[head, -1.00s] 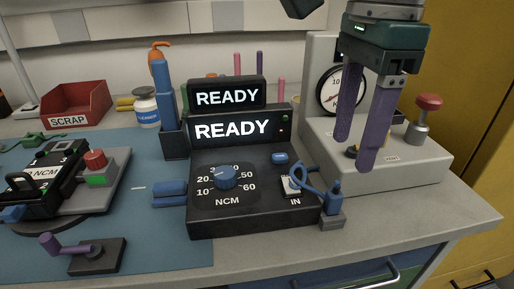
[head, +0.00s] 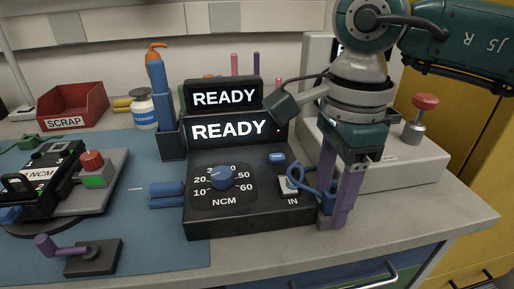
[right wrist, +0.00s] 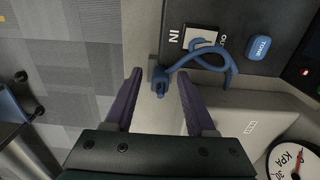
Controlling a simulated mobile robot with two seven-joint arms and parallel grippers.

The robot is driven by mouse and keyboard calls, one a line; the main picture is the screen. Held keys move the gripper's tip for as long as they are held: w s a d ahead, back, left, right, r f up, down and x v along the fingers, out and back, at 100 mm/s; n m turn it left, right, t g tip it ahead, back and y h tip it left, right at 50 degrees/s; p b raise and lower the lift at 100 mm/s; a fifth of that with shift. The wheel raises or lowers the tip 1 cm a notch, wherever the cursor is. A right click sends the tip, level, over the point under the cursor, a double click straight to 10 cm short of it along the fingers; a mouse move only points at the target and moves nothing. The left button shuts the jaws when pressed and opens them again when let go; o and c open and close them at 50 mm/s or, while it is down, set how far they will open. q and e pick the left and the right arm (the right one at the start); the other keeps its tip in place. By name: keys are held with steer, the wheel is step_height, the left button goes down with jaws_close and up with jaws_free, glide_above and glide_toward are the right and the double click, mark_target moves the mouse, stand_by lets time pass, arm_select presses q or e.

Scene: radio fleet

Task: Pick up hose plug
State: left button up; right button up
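The blue hose plug (head: 326,203) stands in a small grey holder at the right front corner of the black NCM box (head: 250,215). A blue hose (head: 304,180) loops from it to the IN/OUT port area on the box. In the right wrist view the plug (right wrist: 159,82) lies between the two purple fingertips, with a gap on each side. My right gripper (head: 335,205) points down at the plug and is open; its fingers partly hide the plug in the head view. It also shows in the right wrist view (right wrist: 160,84). My left gripper is not in view.
The gauge unit with a red knob (head: 425,102) stands right behind my right gripper. A red scrap bin (head: 72,108), a white bottle (head: 144,108) and a black-and-grey fixture (head: 60,180) are at the left. The counter's front edge is close.

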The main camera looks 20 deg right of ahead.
mark_target(333, 192)
steer(key=c, duration=0.7)
jaws_close()
steer(key=shift+r, duration=0.1)
step_height(333, 192, up, 20)
steer(key=p, duration=0.3)
